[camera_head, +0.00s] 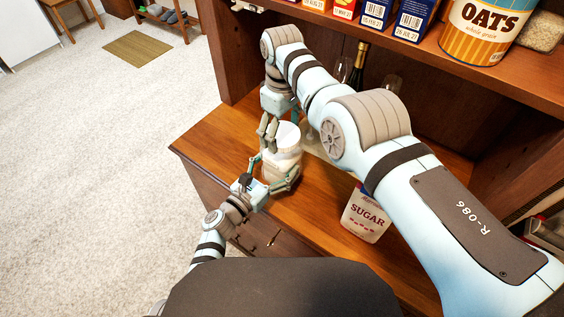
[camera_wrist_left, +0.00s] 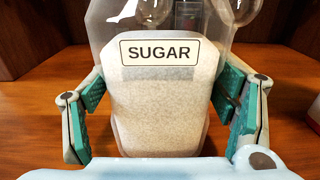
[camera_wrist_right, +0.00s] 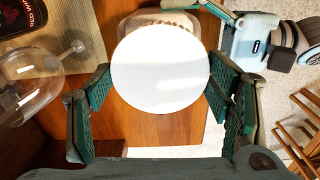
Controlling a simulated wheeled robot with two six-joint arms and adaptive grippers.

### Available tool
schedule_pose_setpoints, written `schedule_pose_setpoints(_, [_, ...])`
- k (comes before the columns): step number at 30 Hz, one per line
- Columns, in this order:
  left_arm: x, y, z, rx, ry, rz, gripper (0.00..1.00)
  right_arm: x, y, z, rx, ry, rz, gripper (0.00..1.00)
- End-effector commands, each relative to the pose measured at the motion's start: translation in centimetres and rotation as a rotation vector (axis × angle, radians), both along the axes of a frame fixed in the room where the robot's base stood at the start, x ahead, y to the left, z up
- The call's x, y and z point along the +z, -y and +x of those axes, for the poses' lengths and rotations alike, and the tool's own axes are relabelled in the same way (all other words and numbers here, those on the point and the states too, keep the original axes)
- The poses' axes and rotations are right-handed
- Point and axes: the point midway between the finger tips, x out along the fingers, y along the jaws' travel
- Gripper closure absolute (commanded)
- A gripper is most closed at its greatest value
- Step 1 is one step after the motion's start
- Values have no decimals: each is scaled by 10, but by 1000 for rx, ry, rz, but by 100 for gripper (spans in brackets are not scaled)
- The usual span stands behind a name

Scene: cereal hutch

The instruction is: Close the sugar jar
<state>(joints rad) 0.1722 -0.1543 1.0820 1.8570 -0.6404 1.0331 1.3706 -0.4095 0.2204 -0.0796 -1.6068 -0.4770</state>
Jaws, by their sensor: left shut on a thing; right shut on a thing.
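The clear sugar jar (camera_head: 281,166), full of white sugar and labelled SUGAR, stands upright on the wooden counter. In the left wrist view the jar (camera_wrist_left: 160,110) sits between my left fingers. My left gripper (camera_head: 272,178) is shut on the jar from the near side. My right gripper (camera_head: 283,128) comes from above and is shut on a round white lid (camera_head: 289,134). In the right wrist view the lid (camera_wrist_right: 160,75) fills the space between the fingers, with part of the jar (camera_wrist_right: 158,20) showing past its upper edge. I cannot tell whether lid and jar touch.
A sugar bag (camera_head: 366,213) stands on the counter to the right. A wine bottle (camera_head: 358,65) and glasses (camera_head: 391,84) are behind. A shelf above holds boxes and an oats tin (camera_head: 484,30). My right arm crosses over the counter. The counter's left end is clear.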

Motion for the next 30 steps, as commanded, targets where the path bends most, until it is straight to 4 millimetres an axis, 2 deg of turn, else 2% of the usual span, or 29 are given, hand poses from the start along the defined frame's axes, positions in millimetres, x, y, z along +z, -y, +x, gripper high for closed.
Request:
schedule_pose_setpoints(3, [0, 0, 0, 1, -1, 1, 100, -1, 1, 0, -562, 0, -1, 61])
schedule_pose_setpoints(9, [0, 0, 0, 1, -1, 1, 100, -1, 1, 0, -1577, 0, -1, 61])
schedule_pose_setpoints(12, [0, 0, 0, 1, -1, 0, 100, -2, 1, 0, -2062, 1, 0, 61])
schedule_pose_setpoints(15, [0, 0, 0, 1, -1, 1, 100, -2, 1, 0, -2450, 1, 0, 61])
schedule_pose_setpoints(18, [0, 0, 0, 1, -1, 1, 100, -2, 1, 0, -2668, 1, 0, 61])
schedule_pose_setpoints(22, [0, 0, 0, 1, -1, 1, 100, -2, 1, 0, -2660, 1, 0, 61])
schedule_pose_setpoints(23, [0, 0, 0, 1, -1, 0, 100, -2, 1, 0, -2659, 2, -1, 24])
schedule_pose_setpoints(27, [0, 0, 0, 1, -1, 1, 100, -2, 1, 0, -2658, 1, 0, 4])
schedule_pose_setpoints(30, [0, 0, 0, 1, -1, 1, 100, -2, 1, 0, -2657, 1, 0, 4])
